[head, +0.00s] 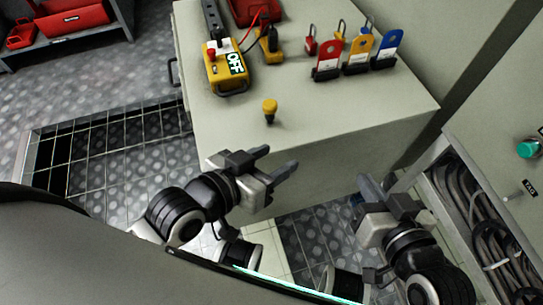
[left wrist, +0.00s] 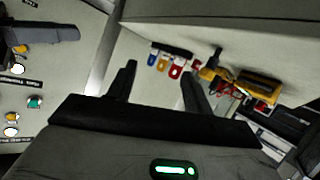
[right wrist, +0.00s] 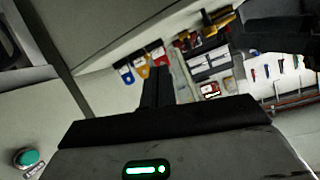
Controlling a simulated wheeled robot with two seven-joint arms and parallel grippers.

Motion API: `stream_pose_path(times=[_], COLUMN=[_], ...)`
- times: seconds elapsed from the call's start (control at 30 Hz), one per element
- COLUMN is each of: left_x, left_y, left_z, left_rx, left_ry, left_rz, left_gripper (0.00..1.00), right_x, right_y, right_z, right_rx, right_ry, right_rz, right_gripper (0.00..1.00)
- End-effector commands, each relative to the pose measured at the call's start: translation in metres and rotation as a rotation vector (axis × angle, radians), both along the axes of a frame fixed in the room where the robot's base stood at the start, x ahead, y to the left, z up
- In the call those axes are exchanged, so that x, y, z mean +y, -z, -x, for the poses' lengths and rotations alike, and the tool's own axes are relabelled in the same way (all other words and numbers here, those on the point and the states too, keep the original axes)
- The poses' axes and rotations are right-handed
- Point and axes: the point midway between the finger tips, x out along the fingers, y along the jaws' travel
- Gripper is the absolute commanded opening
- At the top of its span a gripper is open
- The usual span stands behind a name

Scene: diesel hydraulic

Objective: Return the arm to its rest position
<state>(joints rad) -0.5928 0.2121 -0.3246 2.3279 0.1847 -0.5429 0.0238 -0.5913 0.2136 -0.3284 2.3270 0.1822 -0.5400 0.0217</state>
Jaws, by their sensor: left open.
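My left gripper (head: 274,163) is open and empty. It hangs just in front of the grey cabinet (head: 330,165), near its front edge. In the left wrist view its two fingers (left wrist: 159,85) stand apart with nothing between them. My right gripper (head: 368,186) is low at the cabinet's front right, beside the open cable compartment. In the right wrist view its two fingers (right wrist: 156,88) lie together with nothing visible between them.
On the cabinet top are a yellow box marked OFF (head: 226,66), a yellow knob (head: 270,108), and red, yellow and blue tags (head: 358,52) with padlocks. A cable-filled compartment (head: 478,215) and a green button (head: 528,147) are at the right. The cabinet top's front is mostly clear.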

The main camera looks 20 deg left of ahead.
Motion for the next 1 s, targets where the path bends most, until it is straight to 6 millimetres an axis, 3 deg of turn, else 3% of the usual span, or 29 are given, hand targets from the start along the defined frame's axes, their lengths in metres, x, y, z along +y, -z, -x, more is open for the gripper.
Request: stream_pose_path(times=[0.17, 0.4, 0.6, 0.77, 1.0], left_x=[0.003, 0.022, 0.040, 0.048, 0.051], left_y=[-0.018, -0.082, -0.120, -0.131, -0.129], left_z=[0.000, 0.005, 0.014, 0.019, 0.020], left_rx=[0.007, 0.058, 0.104, 0.127, 0.131], left_ry=[-0.009, -0.064, -0.106, -0.125, -0.130], left_rz=[-0.012, -0.072, -0.128, -0.153, -0.163], left_gripper=[0.51, 0.51, 0.51, 0.51, 0.51], right_x=[-0.005, -0.024, -0.041, -0.049, -0.052], right_y=[-0.017, -0.082, -0.120, -0.131, -0.129], right_z=[0.001, 0.005, 0.014, 0.019, 0.020], right_rx=[0.011, 0.062, 0.108, 0.130, 0.136], right_ry=[0.011, 0.067, 0.109, 0.129, 0.134], right_rz=[0.012, 0.072, 0.125, 0.150, 0.160], right_gripper=[0.00, 0.00, 0.00, 0.00, 0.00])
